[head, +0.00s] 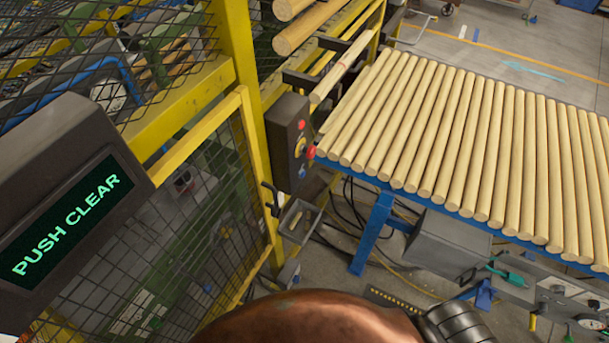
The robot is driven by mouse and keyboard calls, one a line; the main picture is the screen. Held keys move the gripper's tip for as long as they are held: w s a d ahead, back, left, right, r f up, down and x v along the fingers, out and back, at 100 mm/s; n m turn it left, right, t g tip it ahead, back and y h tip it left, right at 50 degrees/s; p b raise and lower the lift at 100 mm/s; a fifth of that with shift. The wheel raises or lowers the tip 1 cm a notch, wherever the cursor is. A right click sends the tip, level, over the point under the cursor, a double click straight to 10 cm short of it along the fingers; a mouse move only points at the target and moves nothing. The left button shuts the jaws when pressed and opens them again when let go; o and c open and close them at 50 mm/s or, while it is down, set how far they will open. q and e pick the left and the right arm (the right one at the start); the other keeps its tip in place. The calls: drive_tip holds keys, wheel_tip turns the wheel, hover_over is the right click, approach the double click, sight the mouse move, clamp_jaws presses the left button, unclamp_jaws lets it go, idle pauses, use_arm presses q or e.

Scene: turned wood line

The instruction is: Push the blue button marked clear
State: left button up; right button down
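A dark grey control box (284,138) is mounted on the yellow fence post left of the wood rollers. Its right-hand face carries small red buttons and a larger red knob (311,151). A small blue button (302,172) sits low on that face; its marking is too small to read. A dark display (70,215) at the left reads "PUSH CLEAR" in green letters. Neither gripper is in view. A copper-coloured rounded part with a black ribbed joint, seemingly mine, fills the bottom middle, below the box and apart from it.
Yellow-framed mesh fencing (190,200) stands behind the display and left of the box. A blue-edged table (470,212) holds a row of turned wooden rods at the right. A small grey tray (298,221) hangs below the box. Cables lie on the floor beneath the table.

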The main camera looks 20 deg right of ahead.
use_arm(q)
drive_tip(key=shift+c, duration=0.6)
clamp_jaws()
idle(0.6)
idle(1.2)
